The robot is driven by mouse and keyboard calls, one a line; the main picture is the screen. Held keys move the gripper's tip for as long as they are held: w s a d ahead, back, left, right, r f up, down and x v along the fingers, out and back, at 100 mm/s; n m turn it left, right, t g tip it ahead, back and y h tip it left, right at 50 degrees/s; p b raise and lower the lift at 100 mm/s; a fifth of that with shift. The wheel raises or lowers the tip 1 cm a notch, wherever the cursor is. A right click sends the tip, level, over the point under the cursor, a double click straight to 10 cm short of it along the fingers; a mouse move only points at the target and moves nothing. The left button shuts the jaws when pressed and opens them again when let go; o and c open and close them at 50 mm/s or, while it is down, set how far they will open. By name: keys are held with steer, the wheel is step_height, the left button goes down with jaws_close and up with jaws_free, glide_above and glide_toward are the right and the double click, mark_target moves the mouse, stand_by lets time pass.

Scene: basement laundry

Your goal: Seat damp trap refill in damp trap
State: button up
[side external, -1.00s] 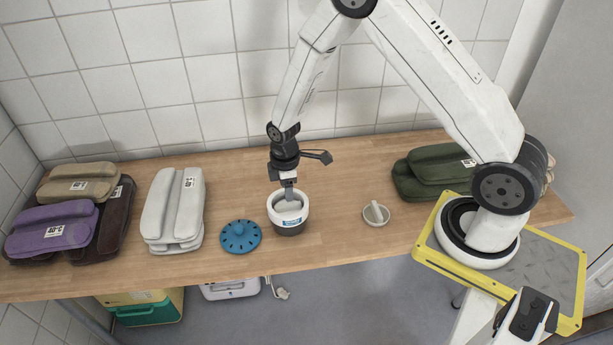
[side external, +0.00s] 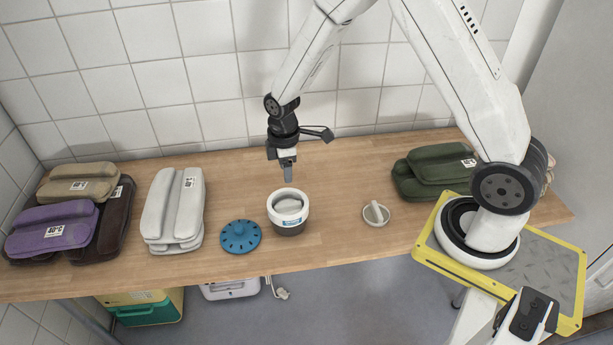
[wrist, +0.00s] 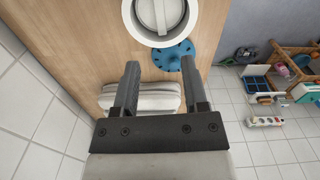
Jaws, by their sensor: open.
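The damp trap (side external: 288,226) is a round pot with a white rim and dark grey base, standing upright on the wooden bench. The refill (side external: 288,206), a pale grey disc with a raised grip bar, sits inside its rim; whether it is fully down I cannot tell. In the wrist view the refill (wrist: 158,12) lies within the white ring of the damp trap (wrist: 131,22), cut by the top edge. My gripper (side external: 288,180) is above the damp trap, apart from it. Its fingers (wrist: 160,66) are spread with nothing between them.
A blue slotted lid (side external: 240,236) lies left of the damp trap. A similar pale disc with a grip bar (side external: 376,214) lies to the right. Folded towels stand at left, with a grey stack (side external: 174,210) nearest; green ones (side external: 432,172) are at right. Bench between is clear.

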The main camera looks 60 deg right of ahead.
steer(key=shift+r, duration=0.1)
steer(key=s+a+r+m+t, duration=0.1)
steer(key=s+r+m+t, duration=0.1)
steer(key=s+r+m, duration=0.7)
steer(key=s+m, duration=0.1)
steer(key=s, duration=0.3)
steer(key=shift+s+a+r+t, duration=0.2)
steer(key=shift+a+r+t, duration=0.1)
steer(key=shift+a, duration=0.1)
